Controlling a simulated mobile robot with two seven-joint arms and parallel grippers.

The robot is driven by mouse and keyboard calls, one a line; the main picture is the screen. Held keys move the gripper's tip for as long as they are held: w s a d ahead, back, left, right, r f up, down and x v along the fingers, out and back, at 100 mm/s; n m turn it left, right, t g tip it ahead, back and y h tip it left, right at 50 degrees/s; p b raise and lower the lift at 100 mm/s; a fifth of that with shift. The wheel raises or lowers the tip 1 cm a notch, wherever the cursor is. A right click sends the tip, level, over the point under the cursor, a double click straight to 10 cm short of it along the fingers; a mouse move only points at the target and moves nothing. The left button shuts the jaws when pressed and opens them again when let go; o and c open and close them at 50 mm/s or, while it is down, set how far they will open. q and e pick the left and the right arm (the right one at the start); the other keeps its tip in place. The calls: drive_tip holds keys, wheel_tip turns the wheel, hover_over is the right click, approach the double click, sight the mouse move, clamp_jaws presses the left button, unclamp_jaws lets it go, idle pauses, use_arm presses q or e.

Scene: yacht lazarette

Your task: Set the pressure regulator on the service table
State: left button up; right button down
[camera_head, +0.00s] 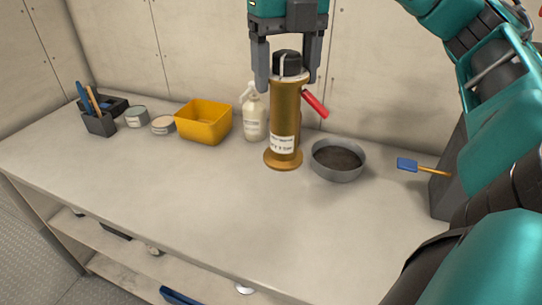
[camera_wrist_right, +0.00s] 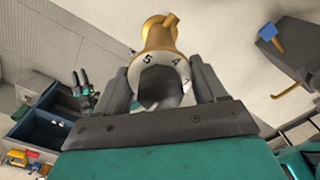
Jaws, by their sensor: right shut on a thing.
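The pressure regulator (camera_head: 284,115) is a tall brass-coloured cylinder with a flared base, a white label, a red lever and a black knob on top. It is upright at the middle of the service table (camera_head: 190,190). My right gripper (camera_head: 288,75) comes from above and is shut on the regulator's black knob, one finger on each side. In the right wrist view, the fingers flank the knob in front of a pale dial (camera_wrist_right: 160,60) showing 5 and 4. I see no clear gap under the base.
A grey bowl (camera_head: 338,173) of dark material stands close right of the regulator, and a white bottle (camera_head: 254,118) close behind left. A yellow bin (camera_head: 189,125), tins and a tool caddy (camera_head: 99,124) are further left. A blue brush (camera_head: 407,165) is at right. The front tabletop is clear.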

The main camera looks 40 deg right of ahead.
sight(286, 95)
wheel_tip(286, 95, down, 4)
drive_tip(key=shift+f, duration=0.1)
wheel_tip(286, 95, down, 10)
drive_tip(key=b, duration=0.3)
drive_tip(key=shift+f, duration=2.2)
drive_tip(key=shift+b, duration=0.35)
drive_tip(key=shift+f, duration=0.2)
drive_tip(key=shift+c, duration=0.4)
unclamp_jaws()
